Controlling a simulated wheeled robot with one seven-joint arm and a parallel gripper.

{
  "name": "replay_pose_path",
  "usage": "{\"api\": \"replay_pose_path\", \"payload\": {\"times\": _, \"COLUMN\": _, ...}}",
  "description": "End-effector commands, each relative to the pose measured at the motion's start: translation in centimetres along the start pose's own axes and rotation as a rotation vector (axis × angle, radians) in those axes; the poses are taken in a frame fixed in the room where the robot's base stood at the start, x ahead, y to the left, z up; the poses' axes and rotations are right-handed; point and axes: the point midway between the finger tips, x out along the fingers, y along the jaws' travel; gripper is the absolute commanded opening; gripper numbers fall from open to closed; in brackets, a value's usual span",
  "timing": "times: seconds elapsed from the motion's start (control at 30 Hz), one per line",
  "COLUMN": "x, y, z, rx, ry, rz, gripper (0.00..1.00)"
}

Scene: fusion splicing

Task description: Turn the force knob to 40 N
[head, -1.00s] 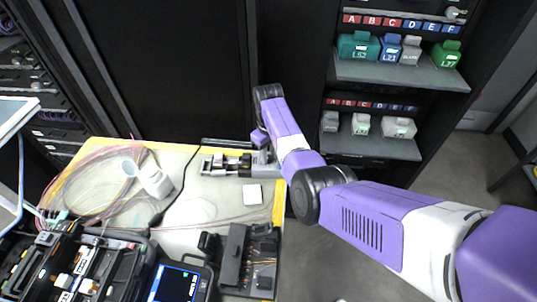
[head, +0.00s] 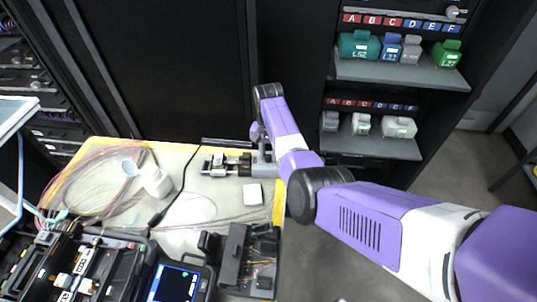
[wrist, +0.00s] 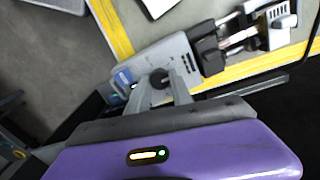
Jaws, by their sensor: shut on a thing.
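The force knob (wrist: 159,79) is a small dark round knob on the end of a grey tester body (wrist: 172,58) in the wrist view. My gripper (wrist: 161,84) has its two grey fingers on either side of the knob and is shut on it. The knob's markings are too small to read. In the head view the tester (head: 228,164) lies at the far right of the worktable, with my gripper (head: 262,155) at its right end; the knob is hidden there.
The worktable (head: 205,188) has a yellow edge. A splicer (head: 75,268) stands at front left. Dark cabinets and shelves stand behind.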

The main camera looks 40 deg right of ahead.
Motion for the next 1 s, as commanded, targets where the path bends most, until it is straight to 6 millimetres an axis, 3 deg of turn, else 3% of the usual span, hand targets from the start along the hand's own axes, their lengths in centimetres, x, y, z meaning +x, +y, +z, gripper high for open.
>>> {"api": "replay_pose_path", "payload": {"times": 1.0, "x": -0.09, "y": -0.08, "z": -0.12, "rx": 0.966, "ry": 0.002, "rz": -0.003, "gripper": 0.0}}
